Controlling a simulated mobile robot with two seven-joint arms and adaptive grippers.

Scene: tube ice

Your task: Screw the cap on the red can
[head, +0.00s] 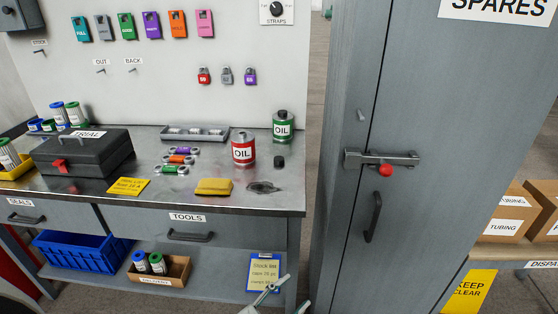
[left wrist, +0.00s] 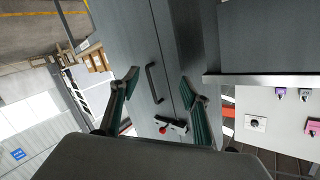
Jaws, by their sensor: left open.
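The red oil can (head: 243,150) stands upright on the workbench, near its right end. A small black cap (head: 279,161) lies on the bench to the right of the red can, apart from it. My left gripper (head: 292,292) shows only in part at the bottom edge of the head view, below and in front of the bench. In the left wrist view its two fingers (left wrist: 160,82) are spread wide with nothing between them, facing the grey cabinet. The can and cap do not show in that view. My right gripper is not in view.
A green oil can (head: 283,127) stands behind the cap. A yellow sponge (head: 213,187) and dark stain (head: 263,187) are near the front edge. A grey cabinet (head: 345,200) with a red-knobbed latch (head: 385,169) stands right of the bench. A black toolbox (head: 82,155) is at left.

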